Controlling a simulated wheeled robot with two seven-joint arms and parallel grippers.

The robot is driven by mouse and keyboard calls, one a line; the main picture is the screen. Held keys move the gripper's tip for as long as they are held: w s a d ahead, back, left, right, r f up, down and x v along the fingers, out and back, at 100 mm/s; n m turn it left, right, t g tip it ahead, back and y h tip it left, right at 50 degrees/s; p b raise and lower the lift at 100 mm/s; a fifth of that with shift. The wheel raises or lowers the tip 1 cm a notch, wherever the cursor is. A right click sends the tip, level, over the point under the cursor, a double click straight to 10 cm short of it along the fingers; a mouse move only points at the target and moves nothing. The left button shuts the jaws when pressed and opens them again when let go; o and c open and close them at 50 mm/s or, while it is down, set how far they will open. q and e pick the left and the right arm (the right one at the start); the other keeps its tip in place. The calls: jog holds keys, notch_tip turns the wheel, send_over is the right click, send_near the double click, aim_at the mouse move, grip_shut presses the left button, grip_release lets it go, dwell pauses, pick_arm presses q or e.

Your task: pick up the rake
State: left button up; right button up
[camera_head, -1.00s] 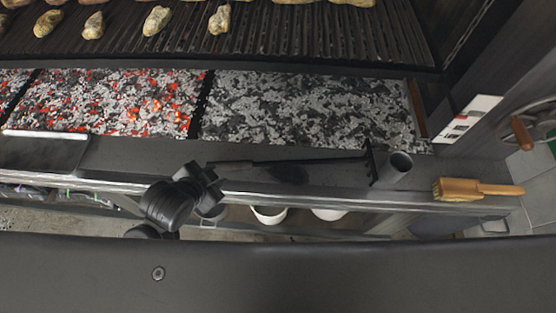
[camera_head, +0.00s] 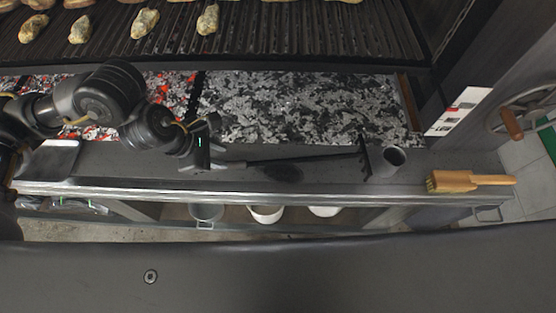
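The rake (camera_head: 310,158) lies on the dark ledge in front of the coals. Its long thin black handle runs left to right, and its toothed head (camera_head: 364,157) is at the right, beside a grey metal cup. My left gripper (camera_head: 217,157) is at the left end of the handle, low over the ledge. Its fingers point right and cover or adjoin the handle end. Whether they are apart or closed on the handle is too small to tell. My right gripper is not in view.
A flat metal plate (camera_head: 48,160) lies at the left. White bowls (camera_head: 266,214) sit below the ledge.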

pick_arm(q)
jog(key=a, duration=0.2)
send_over(235, 164)
jog(key=s+a, duration=0.1)
jog(key=a, duration=0.1)
jog(key=shift+m+y, duration=0.3)
notch_tip(235, 164, down, 5)
jog(key=shift+d, duration=0.1)
jog(key=shift+d+f+p, duration=0.15)
jog(key=shift+f+p, duration=0.25)
jog(key=p+x, duration=0.1)
jog(key=x, duration=0.3)
jog(key=shift+w+f, duration=0.1)
jog(key=shift+f, duration=0.2)
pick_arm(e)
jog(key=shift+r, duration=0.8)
pick_arm(q)
grip_shut()
jog(key=shift+r, duration=0.1)
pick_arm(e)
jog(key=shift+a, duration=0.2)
